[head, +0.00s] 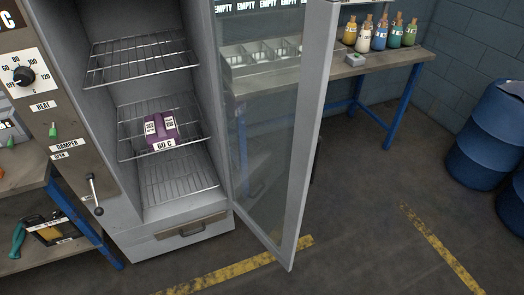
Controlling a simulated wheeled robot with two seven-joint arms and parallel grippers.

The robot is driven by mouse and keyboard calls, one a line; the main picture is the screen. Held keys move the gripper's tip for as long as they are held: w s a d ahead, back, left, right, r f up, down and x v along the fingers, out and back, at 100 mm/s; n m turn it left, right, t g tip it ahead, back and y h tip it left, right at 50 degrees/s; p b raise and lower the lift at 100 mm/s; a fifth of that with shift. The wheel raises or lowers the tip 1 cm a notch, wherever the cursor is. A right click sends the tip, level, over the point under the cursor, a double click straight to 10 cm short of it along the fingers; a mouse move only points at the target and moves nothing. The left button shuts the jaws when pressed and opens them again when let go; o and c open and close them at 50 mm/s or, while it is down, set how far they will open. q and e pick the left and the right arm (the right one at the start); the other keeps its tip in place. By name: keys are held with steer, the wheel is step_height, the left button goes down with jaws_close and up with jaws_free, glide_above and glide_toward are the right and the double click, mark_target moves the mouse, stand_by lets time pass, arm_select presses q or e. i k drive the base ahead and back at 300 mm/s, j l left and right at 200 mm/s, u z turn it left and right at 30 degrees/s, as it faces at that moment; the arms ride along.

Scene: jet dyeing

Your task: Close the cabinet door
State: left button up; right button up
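The cabinet (130,215) stands left of centre with its front open. Its glass door (312,130) has a grey frame, is hinged on the cabinet's right side and stands swung wide open toward me. Wire shelves (140,58) show inside. A purple item with white labels (160,128) sits on the middle shelf, by a "60 C" tag (165,145). Neither of my grippers shows in the head view.
A workbench (385,62) with blue legs, coloured bottles (379,35) and a compartment tray (262,52) stands behind the door. Blue drums (488,130) stand at right. A side table (25,175) is at left. Floor right of the door is clear, with yellow lines (440,248).

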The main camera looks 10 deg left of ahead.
mark_target(322, 17)
steer(key=u, duration=0.75)
steer(key=i+l+u, duration=0.15)
steer(key=l+u, duration=0.2)
steer(key=i+l+u, duration=0.15)
steer(key=l+u, duration=0.25)
steer(key=i+l+u, duration=0.1)
steer(key=l+u, duration=0.45)
steer(key=l, duration=1.4)
steer(key=i, duration=0.05)
